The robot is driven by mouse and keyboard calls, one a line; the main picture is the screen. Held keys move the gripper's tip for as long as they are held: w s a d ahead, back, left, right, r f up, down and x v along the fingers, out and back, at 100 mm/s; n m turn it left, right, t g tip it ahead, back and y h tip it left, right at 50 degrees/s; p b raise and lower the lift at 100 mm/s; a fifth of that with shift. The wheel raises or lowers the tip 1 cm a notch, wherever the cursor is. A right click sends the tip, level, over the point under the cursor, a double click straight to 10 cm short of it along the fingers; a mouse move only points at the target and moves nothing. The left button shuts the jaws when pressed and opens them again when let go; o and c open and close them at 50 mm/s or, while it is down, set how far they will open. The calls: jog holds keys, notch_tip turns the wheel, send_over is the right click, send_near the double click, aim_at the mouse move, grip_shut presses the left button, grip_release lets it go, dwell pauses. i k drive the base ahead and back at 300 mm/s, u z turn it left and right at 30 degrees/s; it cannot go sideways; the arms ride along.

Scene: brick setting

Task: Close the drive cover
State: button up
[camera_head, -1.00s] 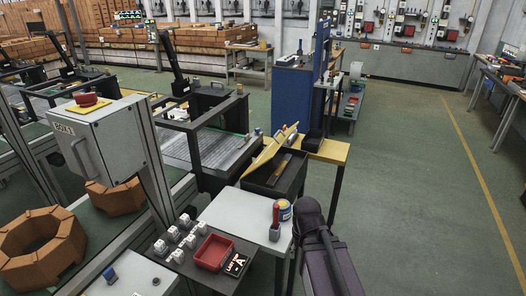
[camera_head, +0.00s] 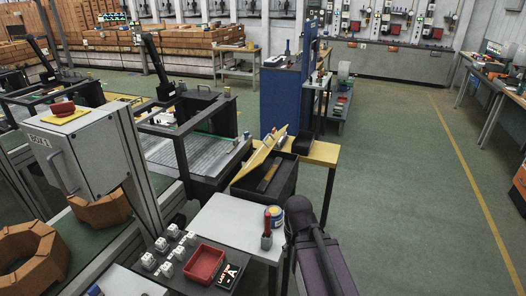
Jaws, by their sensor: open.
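A yellow cover (camera_head: 262,158) stands raised and tilted over a dark open box (camera_head: 281,181), at the middle of the head view. I take this as the drive cover; its hinge is too small to make out. A long brownish item (camera_head: 268,176) shows inside the box. My gripper's fingers do not show.
A yellow-topped table (camera_head: 322,153) is beside the box. A red tray (camera_head: 204,264) is nearer. Green floor at right is clear.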

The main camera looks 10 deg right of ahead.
aim_at(259, 156)
jog(key=i, duration=0.85)
jog(key=u, duration=0.05)
